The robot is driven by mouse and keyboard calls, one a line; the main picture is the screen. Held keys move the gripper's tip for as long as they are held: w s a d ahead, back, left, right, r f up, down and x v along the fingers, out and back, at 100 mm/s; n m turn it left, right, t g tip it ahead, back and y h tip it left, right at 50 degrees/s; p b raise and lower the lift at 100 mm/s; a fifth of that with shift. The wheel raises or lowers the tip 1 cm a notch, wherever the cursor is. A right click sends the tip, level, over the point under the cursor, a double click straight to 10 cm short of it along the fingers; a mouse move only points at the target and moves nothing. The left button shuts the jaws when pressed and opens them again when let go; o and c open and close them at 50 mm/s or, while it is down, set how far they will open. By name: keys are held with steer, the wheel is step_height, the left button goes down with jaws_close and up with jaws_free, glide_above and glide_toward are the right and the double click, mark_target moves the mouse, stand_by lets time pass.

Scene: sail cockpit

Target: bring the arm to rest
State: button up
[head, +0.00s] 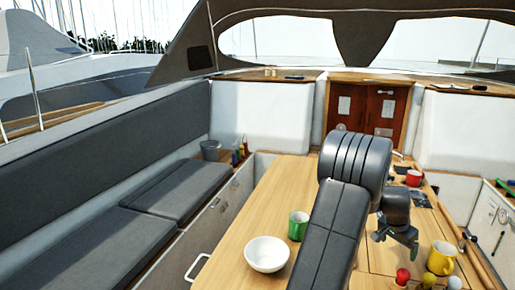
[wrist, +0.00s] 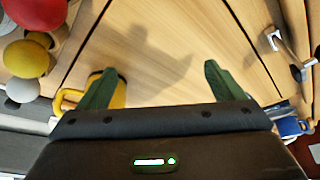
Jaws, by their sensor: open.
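My gripper (head: 397,240) hangs over the right part of the wooden table (head: 250,215) in the head view, its fingers angled downward. In the wrist view my gripper (wrist: 162,72) has its two dark green fingers wide apart, with only bare wood and a shadow between them. A yellow mug (head: 441,258) stands to the right of my gripper in the head view. In the wrist view the yellow mug (wrist: 121,96) shows partly behind the left finger. I cannot tell how near they are. My arm is bent and raised above the table.
A green mug (head: 298,225) and a white bowl (head: 266,254) stand left of my arm. A red mug (head: 413,178) stands farther back. Red (wrist: 35,12) and yellow (wrist: 27,58) balls are near the wrist view's left edge. The table's left part is mostly clear.

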steer(key=shift+f, duration=0.35)
steer(key=shift+a, duration=0.15)
